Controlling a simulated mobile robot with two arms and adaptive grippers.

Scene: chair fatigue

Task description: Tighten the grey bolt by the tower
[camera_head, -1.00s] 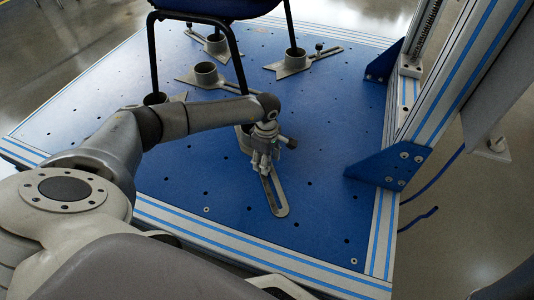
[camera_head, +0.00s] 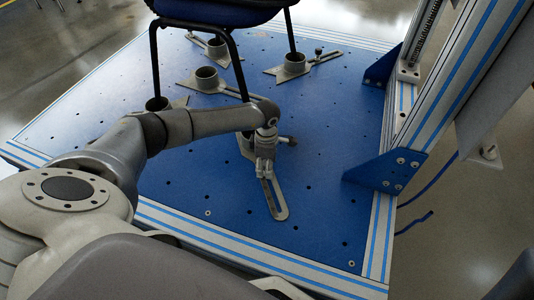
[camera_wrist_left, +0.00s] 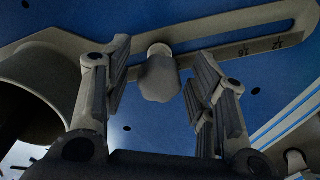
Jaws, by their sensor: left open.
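The grey bolt (camera_wrist_left: 158,75) has a knobbly rounded head and stands at the slot of a metal bracket (camera_wrist_left: 215,30) in the left wrist view. My left gripper (camera_wrist_left: 158,85) is open, with one finger on each side of the bolt head and visible gaps on both sides. In the head view my left gripper (camera_head: 264,172) points down over the slotted bracket (camera_head: 276,204) at the front of the blue platform, and it hides the bolt. The tower (camera_head: 440,100), a metal profile frame with blue stripes, stands to the right. My right gripper is not in view.
The blue platform (camera_head: 320,190) has small holes and is clear around the front bracket. A chair (camera_head: 215,10) stands behind, with its legs near cup brackets (camera_head: 207,80). Another bracket (camera_head: 292,65) lies at the back. A blue gusset (camera_head: 390,170) braces the tower's foot.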

